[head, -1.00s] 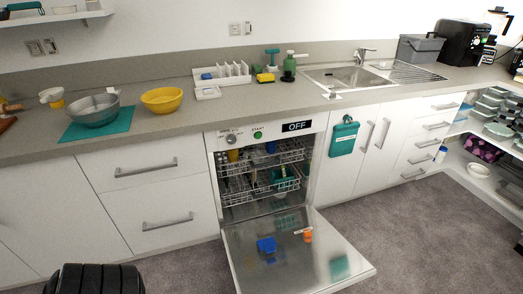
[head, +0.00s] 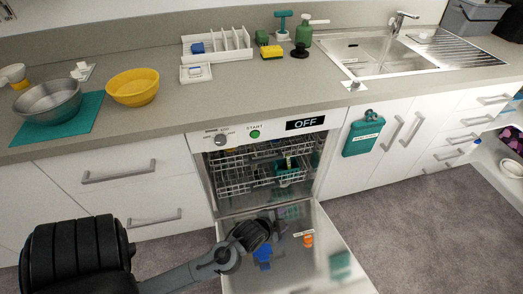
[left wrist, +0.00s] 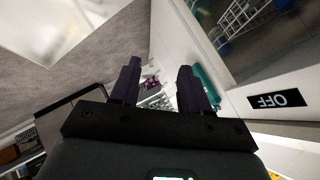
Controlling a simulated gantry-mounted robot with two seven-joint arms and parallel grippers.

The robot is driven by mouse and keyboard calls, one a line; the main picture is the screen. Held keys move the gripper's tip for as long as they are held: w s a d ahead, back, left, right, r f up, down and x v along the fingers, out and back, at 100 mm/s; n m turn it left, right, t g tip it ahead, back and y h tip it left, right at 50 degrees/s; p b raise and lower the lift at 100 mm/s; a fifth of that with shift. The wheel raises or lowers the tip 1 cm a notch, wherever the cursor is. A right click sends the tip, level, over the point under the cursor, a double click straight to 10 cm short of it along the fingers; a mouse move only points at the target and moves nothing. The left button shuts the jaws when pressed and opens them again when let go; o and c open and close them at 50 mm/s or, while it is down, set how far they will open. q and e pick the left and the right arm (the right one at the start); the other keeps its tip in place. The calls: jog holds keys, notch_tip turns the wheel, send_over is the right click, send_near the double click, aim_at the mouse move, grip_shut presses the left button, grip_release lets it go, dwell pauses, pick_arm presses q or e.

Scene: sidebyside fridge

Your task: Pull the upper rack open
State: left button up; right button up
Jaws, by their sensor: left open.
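The dishwasher (head: 205,143) stands open, its door (head: 300,262) folded down toward the floor. The upper rack (head: 238,158) is a wire basket inside the cavity and looks pushed in; it holds a green item. My left gripper (head: 262,229) is over the open door, in front of and lower than the racks, apart from them. Its two dark fingers (left wrist: 160,88) stand apart in the left wrist view with nothing gripped between them. The racks show in part at the top right of that view (left wrist: 240,18). My right gripper is out of view.
A blue item (head: 263,252) and an orange item (head: 308,240) lie on the lowered door. A green board (head: 364,135) hangs on the cabinet to the right. The counter above holds a yellow bowl (head: 133,87) and a metal bowl (head: 48,102).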

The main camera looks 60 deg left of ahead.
pick_arm(q)
jog(key=w+a+f+m+t+y+b, duration=0.1)
jog(key=w+a+f+y+b, duration=0.15)
jog(key=a, duration=0.25)
jog(key=w+a+f+t+y+b, duration=0.1)
jog(key=w+a+f+y+b, duration=0.1)
jog(key=a+f+b, duration=0.3)
jog(key=y+b, duration=0.7)
send_near(266, 161)
jog(key=shift+g, duration=0.3)
jog(key=b+x, duration=0.4)
jog(key=x, duration=0.4)
jog(key=shift+w+a+r, duration=0.1)
jog(key=shift+w+a, duration=0.1)
jog(key=shift+w, duration=0.2)
jog(key=shift+b+x, duration=0.55)
jog(key=shift+x, duration=0.45)
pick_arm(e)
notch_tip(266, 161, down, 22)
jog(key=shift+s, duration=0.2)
pick_arm(q)
jog(key=shift+r, duration=0.1)
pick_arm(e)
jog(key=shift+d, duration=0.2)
pick_arm(q)
grip_shut()
jog(key=shift+d, duration=0.1)
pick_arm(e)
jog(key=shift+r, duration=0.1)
